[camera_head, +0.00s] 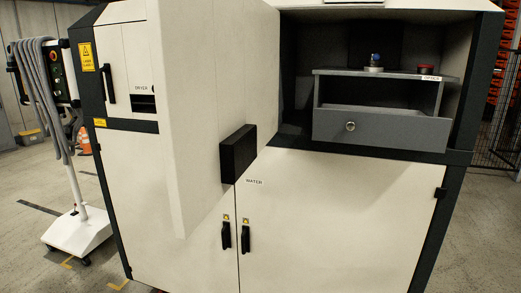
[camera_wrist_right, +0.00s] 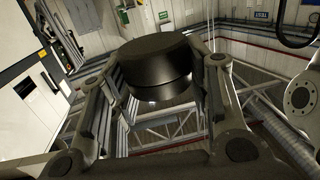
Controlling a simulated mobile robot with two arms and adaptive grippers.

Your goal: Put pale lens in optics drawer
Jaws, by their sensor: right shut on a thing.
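My right gripper (camera_wrist_right: 166,80) is shut on a dark round disc-like thing (camera_wrist_right: 158,52), with one finger on each side of it. It looks dark in the right wrist view, and I cannot tell whether it is the pale lens. The optics drawer (camera_head: 378,131) is a grey drawer with a round knob in the machine's upper right compartment. It appears pulled out, with a gap above its front; its floor is hidden. Neither gripper shows in the head view.
A small blue-topped piece with a pale base (camera_head: 374,63) and a red piece (camera_head: 425,69) stand on the grey shelf (camera_head: 340,72) above the drawer. A large white door (camera_head: 205,90) stands open left of the compartment. A wheeled hose stand (camera_head: 80,232) is at far left.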

